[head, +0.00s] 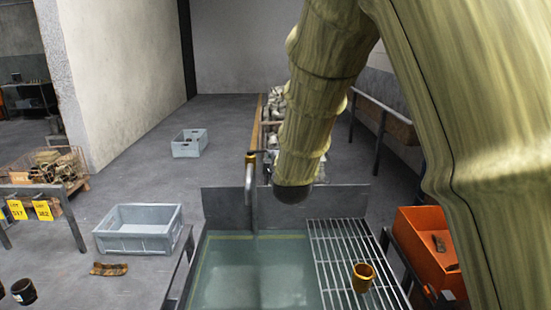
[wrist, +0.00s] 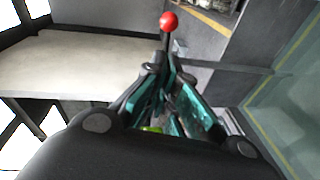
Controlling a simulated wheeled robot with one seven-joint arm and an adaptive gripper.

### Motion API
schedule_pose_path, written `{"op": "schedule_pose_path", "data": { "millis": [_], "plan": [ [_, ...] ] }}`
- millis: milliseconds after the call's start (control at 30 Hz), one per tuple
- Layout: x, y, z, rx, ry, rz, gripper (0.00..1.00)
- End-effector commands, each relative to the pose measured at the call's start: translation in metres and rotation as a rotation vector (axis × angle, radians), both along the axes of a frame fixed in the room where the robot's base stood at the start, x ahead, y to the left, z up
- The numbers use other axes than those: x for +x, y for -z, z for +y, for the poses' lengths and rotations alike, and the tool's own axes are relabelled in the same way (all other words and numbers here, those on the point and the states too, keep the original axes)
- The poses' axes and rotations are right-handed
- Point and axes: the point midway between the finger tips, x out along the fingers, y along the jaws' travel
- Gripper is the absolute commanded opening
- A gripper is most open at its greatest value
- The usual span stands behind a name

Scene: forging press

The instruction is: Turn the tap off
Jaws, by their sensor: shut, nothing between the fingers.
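The tap (head: 251,190) is a grey upright pipe with a brass-coloured collar at its top, at the back edge of a water-filled sink (head: 213,255). A short dark part sticks out to the right from its top, toward my arm. In the wrist view a red ball knob (wrist: 169,21) on a thin dark stem stands just beyond my gripper (wrist: 165,75). My gripper is shut and empty, its teal-padded fingers close below the stem. I cannot tell whether they touch it. My gripper is hidden behind my arm in the head view. Whether water runs is unclear.
An orange bin (head: 418,262) stands at the right. A grey crate (head: 138,243) and a brown piece (head: 109,269) lie at the left. My arm covers the upper right of the head view.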

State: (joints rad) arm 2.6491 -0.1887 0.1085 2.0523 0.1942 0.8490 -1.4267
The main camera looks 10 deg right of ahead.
Motion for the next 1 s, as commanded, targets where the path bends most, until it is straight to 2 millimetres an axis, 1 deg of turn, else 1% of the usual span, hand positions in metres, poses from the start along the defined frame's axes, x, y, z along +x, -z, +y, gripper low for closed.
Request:
{"op": "schedule_pose_path", "data": {
  "millis": [33, 200, 400, 600, 1000],
  "plan": [
    [-0.007, 0.001, 0.000, -0.003, -0.001, -0.001, 0.00],
    [-0.029, -0.003, -0.003, -0.003, 0.000, -0.002, 0.00],
    [-0.048, -0.006, -0.007, 0.000, 0.002, -0.001, 0.00],
    [-0.056, -0.008, -0.008, 0.000, 0.003, -0.001, 0.00],
    [-0.057, -0.008, -0.008, 0.000, 0.003, 0.000, 0.00]
  ]
}}
